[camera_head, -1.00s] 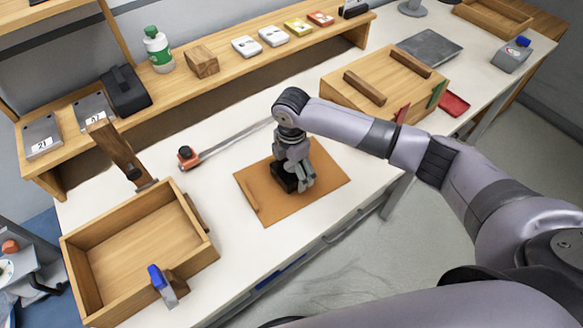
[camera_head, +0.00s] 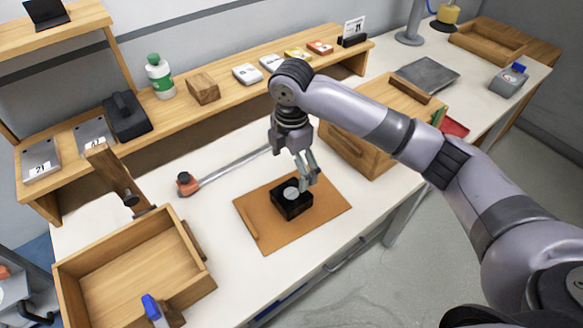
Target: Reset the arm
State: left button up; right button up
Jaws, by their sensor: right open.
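My right arm reaches in from the right, and its gripper (camera_head: 306,178) points down over the orange-brown mat (camera_head: 322,220). The gripper is open and empty. Its fingertips are just above and to the right of a black block (camera_head: 291,207) with a round pale disc (camera_head: 290,193) on top. The block stands on the mat, apart from the fingers as far as I can tell. My left gripper is not in view.
An open wooden tray (camera_head: 120,270) stands at the left. A metal bar with an orange end (camera_head: 187,184) lies behind the mat. A wooden box (camera_head: 370,153) stands right of the mat, under my arm. A shelf with a green-and-white bottle (camera_head: 160,76) runs along the back.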

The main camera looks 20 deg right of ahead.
jog(key=shift+f, duration=0.1)
